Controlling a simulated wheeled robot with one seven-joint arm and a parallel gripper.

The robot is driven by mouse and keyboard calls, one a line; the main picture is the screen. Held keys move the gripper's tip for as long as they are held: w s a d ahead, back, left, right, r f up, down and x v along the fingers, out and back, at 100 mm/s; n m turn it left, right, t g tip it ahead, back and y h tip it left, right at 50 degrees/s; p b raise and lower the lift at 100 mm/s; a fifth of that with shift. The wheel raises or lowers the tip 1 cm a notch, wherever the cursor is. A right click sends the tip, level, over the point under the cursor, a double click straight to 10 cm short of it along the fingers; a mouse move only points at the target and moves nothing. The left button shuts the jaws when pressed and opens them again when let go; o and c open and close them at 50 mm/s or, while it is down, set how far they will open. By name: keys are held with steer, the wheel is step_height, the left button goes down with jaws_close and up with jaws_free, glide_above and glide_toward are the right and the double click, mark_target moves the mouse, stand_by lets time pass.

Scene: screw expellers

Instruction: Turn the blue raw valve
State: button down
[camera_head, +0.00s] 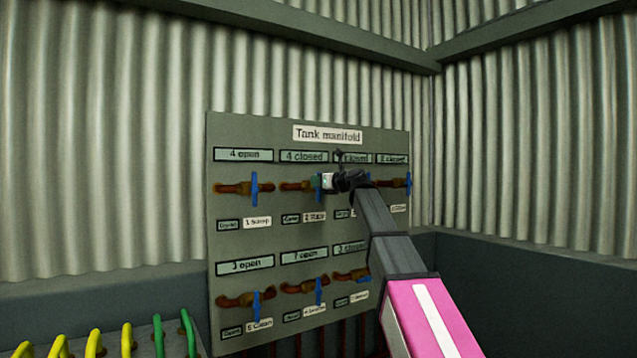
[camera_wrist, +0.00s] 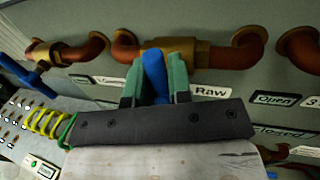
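The blue raw valve handle (camera_wrist: 155,76) sits on a brass body on a rusty pipe, above a label reading Raw (camera_wrist: 210,91). My gripper (camera_wrist: 157,80) has its two green fingers on either side of this handle, apparently touching both sides. In the head view the blue handle (camera_head: 318,194) shows partly below my gripper (camera_head: 318,182), second from left in the top row. The sign above it reads "4 closed" (camera_head: 304,156). The handle's upper part is hidden by my gripper there.
The grey Tank manifold panel (camera_head: 285,240) carries several other blue-handled valves. One (camera_head: 254,189) stands to the left, others sit in the lower row (camera_head: 257,303). My arm covers part of the panel's right side. Yellow and green hoops (camera_head: 127,339) stand at lower left.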

steer(key=shift+s+a+n, duration=0.1)
steer(key=shift+n, duration=0.2)
steer(key=shift+s+a+f+n+g+h, duration=0.1)
steer(key=shift+a+n+g+h, duration=0.05)
steer(key=shift+n, duration=0.45)
steer(key=shift+s+a+n+g+h, duration=0.1)
steer(key=shift+n+g+h, duration=0.05)
steer(key=shift+n, duration=0.45)
steer(key=n, duration=0.1)
steer(key=n+h, duration=0.1)
steer(key=n, duration=0.1)
steer(key=shift+s+a+f, duration=0.2)
steer(key=shift+a, duration=0.1)
steer(key=n, duration=0.1)
steer(key=n+h, duration=0.1)
steer(key=n, duration=0.1)
steer(key=f+n, duration=0.1)
steer(key=shift+s+a+h, duration=0.2)
steer(key=shift+a+h, duration=0.05)
steer(key=shift+h, duration=0.15)
steer(key=shift+n, duration=0.3)
steer(key=c, duration=1.1)
jaws_free()
steer(key=shift+r, duration=0.1)
steer(key=v, duration=1)
steer(key=shift+s+d, duration=0.2)
steer(key=shift+s, duration=0.15)
